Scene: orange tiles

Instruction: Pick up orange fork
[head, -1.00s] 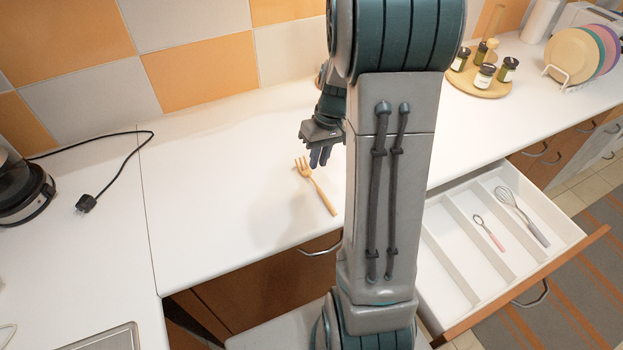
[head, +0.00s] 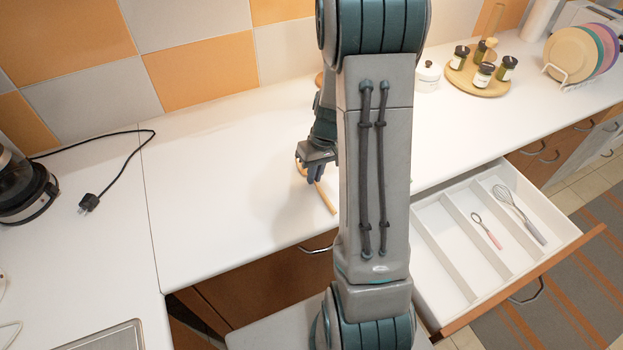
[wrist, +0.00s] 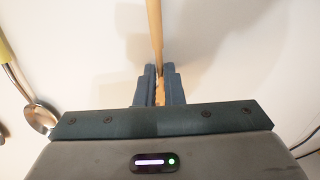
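The orange fork (head: 328,198) lies on the white counter in the head view, with its handle slanting down and right toward the front edge. My gripper (head: 314,173) is low over the fork's tine end and hides most of it. In the wrist view the fork handle (wrist: 155,30) runs up from between the blue fingers of my gripper (wrist: 160,70). The fingers are close together with the fork between them and look shut on it. The fork appears to be still at counter level.
An open drawer (head: 455,215) at the right holds a whisk (head: 520,212) and a small pink-handled utensil (head: 486,230). A spice tray (head: 480,82) and plates (head: 572,55) stand at the back right. A metal spoon (wrist: 38,115) lies left in the wrist view.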

